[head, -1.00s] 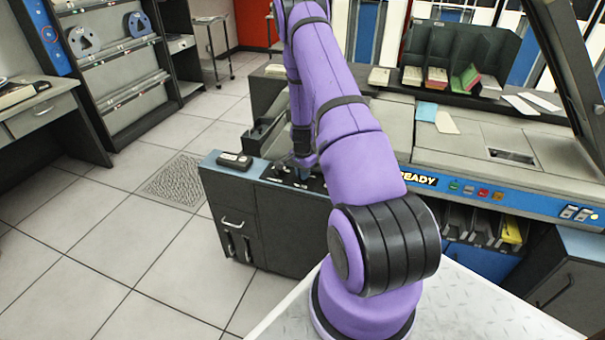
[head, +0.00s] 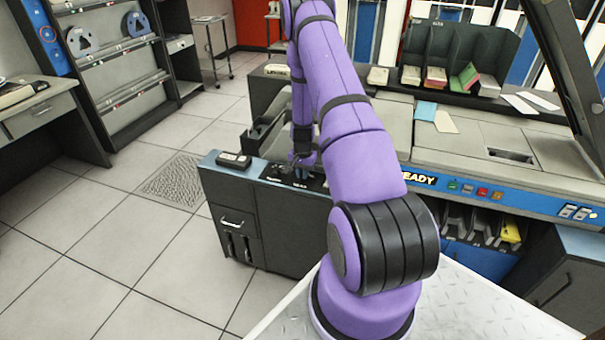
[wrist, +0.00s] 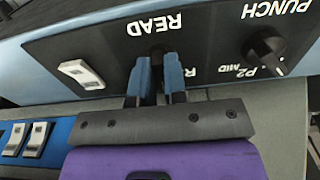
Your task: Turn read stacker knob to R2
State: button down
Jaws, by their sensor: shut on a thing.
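In the wrist view, the black panel carries an upside-down READ label, with the read stacker knob (wrist: 157,51) just below it in the picture. My gripper (wrist: 158,66) is shut on this knob, one blue finger on each side. The fingers hide most of the knob, so I cannot tell where its pointer stands. In the head view, my gripper (head: 303,171) is down at the panel top of the dark cabinet (head: 270,222), small and partly hidden by my arm.
A black PUNCH knob (wrist: 268,50) with P2 and MID marks sits right of the fingers. A white rocker switch (wrist: 82,74) sits left of them. A dark box (head: 234,160) lies on the cabinet's left end. The card machine (head: 470,150) stands at right; open floor lies left.

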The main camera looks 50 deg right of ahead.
jog(key=c, duration=1.2)
grip_release()
jog(key=shift+o, duration=0.2)
notch_tip(320, 180, up, 11)
